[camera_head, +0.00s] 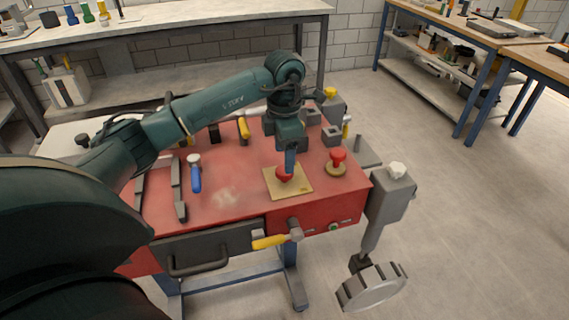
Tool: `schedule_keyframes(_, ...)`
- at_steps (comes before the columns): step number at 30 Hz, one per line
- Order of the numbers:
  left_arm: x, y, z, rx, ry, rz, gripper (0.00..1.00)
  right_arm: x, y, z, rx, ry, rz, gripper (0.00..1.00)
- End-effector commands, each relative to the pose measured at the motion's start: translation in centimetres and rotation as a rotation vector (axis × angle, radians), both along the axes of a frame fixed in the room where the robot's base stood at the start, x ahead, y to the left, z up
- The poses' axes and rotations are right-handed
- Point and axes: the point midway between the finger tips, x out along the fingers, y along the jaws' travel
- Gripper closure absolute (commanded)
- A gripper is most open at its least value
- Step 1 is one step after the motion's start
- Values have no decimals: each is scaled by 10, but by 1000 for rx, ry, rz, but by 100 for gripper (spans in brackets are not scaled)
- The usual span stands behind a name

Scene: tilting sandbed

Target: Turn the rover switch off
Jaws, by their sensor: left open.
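The red rover body (232,190) has a flat top carrying several parts. A square tan plate (298,190) lies near its front edge with a red knob (284,175) on it. I cannot tell whether this knob is the rover switch. A second red knob (338,156) stands on a round tan base to its right. My left gripper (289,168) points down right over the knob on the plate. Its fingers partly hide the knob, and I cannot tell whether they touch it. My left gripper is open. My right gripper is not in view.
A blue-handled tool (195,178) lies on the top at left. A yellow-handled hammer (272,241) is at the front face. A grey leg with a wheel (372,288) stands at the right. Workbenches (170,20) line the back. Floor at right is clear.

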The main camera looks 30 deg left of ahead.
Motion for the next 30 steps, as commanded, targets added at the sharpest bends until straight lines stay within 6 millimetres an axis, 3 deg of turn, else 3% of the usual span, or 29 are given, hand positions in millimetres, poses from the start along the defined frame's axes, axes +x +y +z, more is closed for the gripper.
schedule_keyframes(7, 0, -1, -35, -2, 1, 0, 39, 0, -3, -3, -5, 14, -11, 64)
schedule_keyframes(19, 0, -1, -44, -2, -1, -1, 39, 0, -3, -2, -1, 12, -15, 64)
schedule_keyframes(30, 0, -1, -43, -2, -1, 0, 69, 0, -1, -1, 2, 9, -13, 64)
